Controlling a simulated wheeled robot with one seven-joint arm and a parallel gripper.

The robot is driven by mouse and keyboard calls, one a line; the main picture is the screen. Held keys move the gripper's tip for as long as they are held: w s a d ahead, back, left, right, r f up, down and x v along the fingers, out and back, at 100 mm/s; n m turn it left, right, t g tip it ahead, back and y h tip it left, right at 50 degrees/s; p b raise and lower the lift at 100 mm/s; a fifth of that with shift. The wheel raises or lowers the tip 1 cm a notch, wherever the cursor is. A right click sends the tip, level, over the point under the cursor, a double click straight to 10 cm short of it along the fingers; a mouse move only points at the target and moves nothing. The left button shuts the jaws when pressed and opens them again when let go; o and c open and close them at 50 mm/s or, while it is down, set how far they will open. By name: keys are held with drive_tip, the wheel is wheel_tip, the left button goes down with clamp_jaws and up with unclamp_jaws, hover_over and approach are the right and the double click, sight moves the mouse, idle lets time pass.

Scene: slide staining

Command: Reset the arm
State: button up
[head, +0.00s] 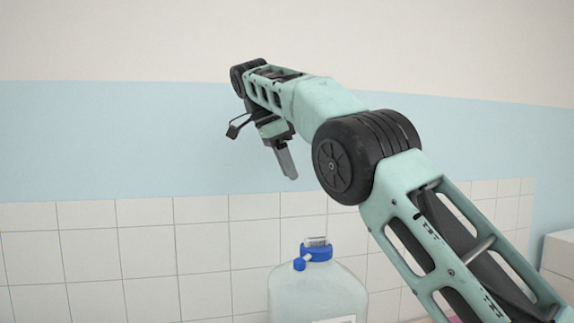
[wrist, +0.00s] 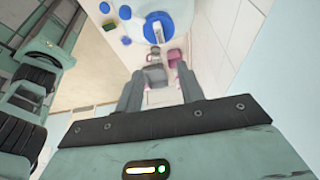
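My gripper (head: 288,163) is raised high in front of the wall in the head view, fingers pointing down. Only one finger shows clearly there. In the wrist view my gripper (wrist: 160,74) has its two grey fingers apart. I see nothing held between them; small grey items in the gap appear to lie well below. My mint-green arm reaches up from the lower right of the head view.
A large clear jug (head: 317,290) with a blue cap stands below my gripper, and the jug (wrist: 165,18) also tops the wrist view. A pink container (wrist: 174,57) lies near it. A tiled wall (head: 145,250) is behind. A white box (head: 558,256) is at right.

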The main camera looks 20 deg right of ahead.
drive_tip(key=shift+f, duration=0.1)
drive_tip(key=s+a+f+n+y+b, duration=0.1)
drive_tip(key=s+a+f+n+b, duration=0.3)
drive_tip(key=f, duration=0.4)
drive_tip(key=s+a+f+n+y+b, duration=0.2)
drive_tip(key=s+a+f+n+b, duration=0.15)
drive_tip(key=f+n, duration=0.35)
drive_tip(key=s+a+f+n+y+b, duration=0.15)
drive_tip(key=s+a+f+n, duration=0.3)
drive_tip(key=f, duration=0.45)
drive_tip(key=s+f+n+b, duration=0.4)
drive_tip(key=s+f+n, duration=0.2)
drive_tip(key=s+f, duration=0.4)
drive_tip(key=s+f+n+b, duration=0.4)
drive_tip(key=s+f+n, duration=0.2)
drive_tip(key=s+f, duration=0.5)
drive_tip(key=s, duration=0.5)
drive_tip(key=shift+s+f+t+y, duration=0.15)
drive_tip(key=shift+f+t+y, duration=0.1)
drive_tip(key=shift+t+y, duration=0.15)
drive_tip(key=shift+d, duration=0.2)
